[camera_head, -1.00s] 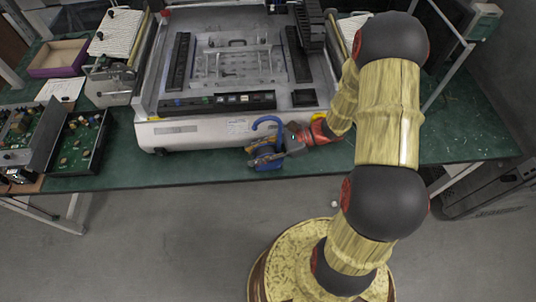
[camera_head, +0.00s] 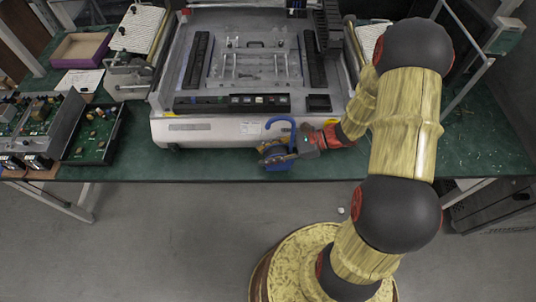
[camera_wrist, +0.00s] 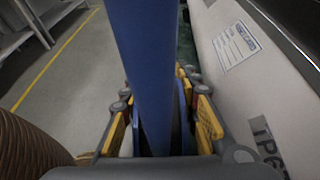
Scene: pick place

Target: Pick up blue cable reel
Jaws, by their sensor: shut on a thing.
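The blue cable reel (camera_head: 281,124) is at the front edge of the green table, in front of the white machine. In the wrist view, the blue reel (camera_wrist: 148,70) runs up through the middle of the picture, between the yellow-padded fingers of my gripper (camera_wrist: 160,132). The lower part of the reel is hidden by the gripper. I cannot tell whether it touches the table.
The large white machine (camera_head: 210,132) stands close behind the reel. Open electronics boxes (camera_head: 92,138) and a purple-sided tray (camera_head: 82,48) are on the left of the green table (camera_head: 190,168). The table's front edge is close to the reel, with open floor (camera_head: 180,240) before it.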

